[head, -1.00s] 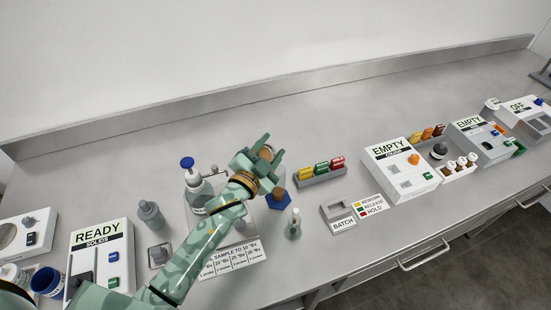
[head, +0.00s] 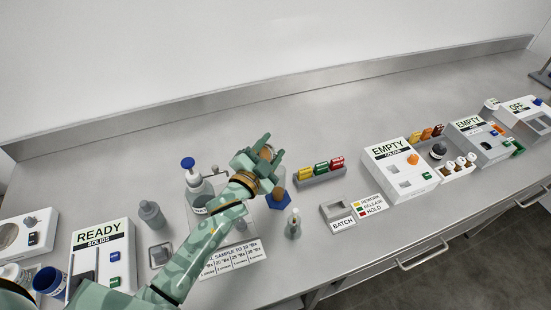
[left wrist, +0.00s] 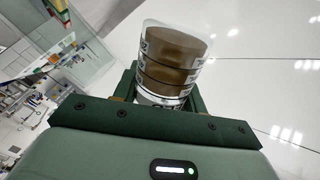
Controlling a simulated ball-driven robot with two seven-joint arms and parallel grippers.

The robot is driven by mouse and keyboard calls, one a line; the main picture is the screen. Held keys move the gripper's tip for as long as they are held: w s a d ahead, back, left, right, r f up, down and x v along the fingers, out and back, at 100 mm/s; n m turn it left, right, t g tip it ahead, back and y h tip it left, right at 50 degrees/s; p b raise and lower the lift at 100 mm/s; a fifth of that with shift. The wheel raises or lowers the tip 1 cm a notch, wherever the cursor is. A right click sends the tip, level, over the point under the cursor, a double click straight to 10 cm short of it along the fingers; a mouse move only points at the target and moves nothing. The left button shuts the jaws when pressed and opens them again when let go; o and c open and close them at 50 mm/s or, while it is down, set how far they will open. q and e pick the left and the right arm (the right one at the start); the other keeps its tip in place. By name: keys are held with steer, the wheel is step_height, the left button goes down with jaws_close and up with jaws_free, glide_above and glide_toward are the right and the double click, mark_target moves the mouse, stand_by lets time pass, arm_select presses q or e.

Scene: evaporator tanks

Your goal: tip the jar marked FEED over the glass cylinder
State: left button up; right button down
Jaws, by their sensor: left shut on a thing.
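My left gripper (head: 262,158) is shut on a clear jar with brown contents (left wrist: 172,65), held above the bench. Just below the gripper in the head view, a blue angular foot with a brown middle (head: 278,201) stands on the bench. It looks like the glass cylinder's base; the gripper and arm hide what is above. My right gripper is out of view.
A tag rack (head: 320,174), BATCH tray (head: 340,213) and sample card (head: 234,258) lie nearby. The back of the bench is clear.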

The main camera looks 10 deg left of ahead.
arm_select(q)
steer(key=shift+d+r+m+p, duration=0.1)
steer(key=shift+r+m+p, duration=0.15)
steer(key=shift+m, duration=0.5)
steer(key=shift+d+r+m+p, duration=0.1)
steer(key=shift+m+p, duration=0.25)
steer(key=shift+m, duration=0.4)
stand_by(2.3)
steer(key=shift+s+d+r+m, duration=0.1)
steer(key=shift+d+m, duration=0.1)
steer(key=shift+m, duration=0.75)
steer(key=shift+d+r+m, duration=0.1)
steer(key=shift+d+m, duration=0.05)
steer(key=shift+m, duration=0.8)
stand_by(2.3)
